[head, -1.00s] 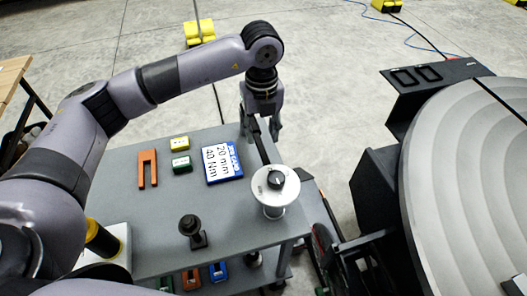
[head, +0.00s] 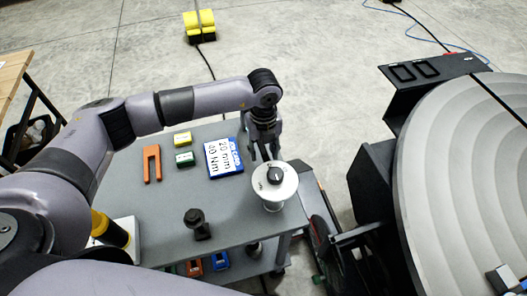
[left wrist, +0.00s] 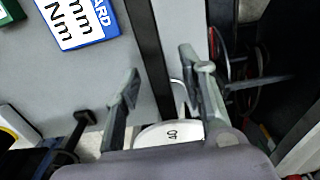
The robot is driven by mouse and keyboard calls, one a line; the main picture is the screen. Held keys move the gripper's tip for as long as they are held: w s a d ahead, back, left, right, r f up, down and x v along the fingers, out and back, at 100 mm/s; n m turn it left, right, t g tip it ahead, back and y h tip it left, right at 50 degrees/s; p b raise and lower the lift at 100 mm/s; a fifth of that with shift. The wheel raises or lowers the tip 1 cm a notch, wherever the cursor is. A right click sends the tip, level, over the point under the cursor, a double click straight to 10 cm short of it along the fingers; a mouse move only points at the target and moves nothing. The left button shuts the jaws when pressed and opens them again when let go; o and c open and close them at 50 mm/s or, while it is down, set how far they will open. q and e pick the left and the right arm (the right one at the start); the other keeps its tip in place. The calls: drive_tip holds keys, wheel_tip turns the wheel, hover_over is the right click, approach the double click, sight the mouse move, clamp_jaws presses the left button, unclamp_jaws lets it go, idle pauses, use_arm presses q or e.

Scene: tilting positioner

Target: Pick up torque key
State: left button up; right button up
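The torque key appears to be the tool with a dark straight bar (left wrist: 146,45) and a round white dial (head: 275,190) with a black knob at the table's right edge. The dial also shows in the left wrist view (left wrist: 165,134), marked 40, partly hidden by the gripper. My left gripper (head: 264,153) points down just behind the dial. In the left wrist view its fingers (left wrist: 163,85) are apart, with the bar running between them. I see no clear contact. The gripper hides much of the bar in the head view. My right gripper is not in view.
The grey table (head: 180,195) holds a blue-framed sign (head: 223,157) reading 20 mm 40 Nm, an orange fork (head: 152,164), yellow and green blocks, and a dark post (head: 197,223). The large round positioner plate (head: 465,170) stands to the right.

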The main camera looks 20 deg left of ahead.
use_arm(q)
clamp_jaws()
drive_tip(key=shift+w+r, duration=0.1)
drive_tip(key=shift+r, duration=0.05)
idle(0.5)
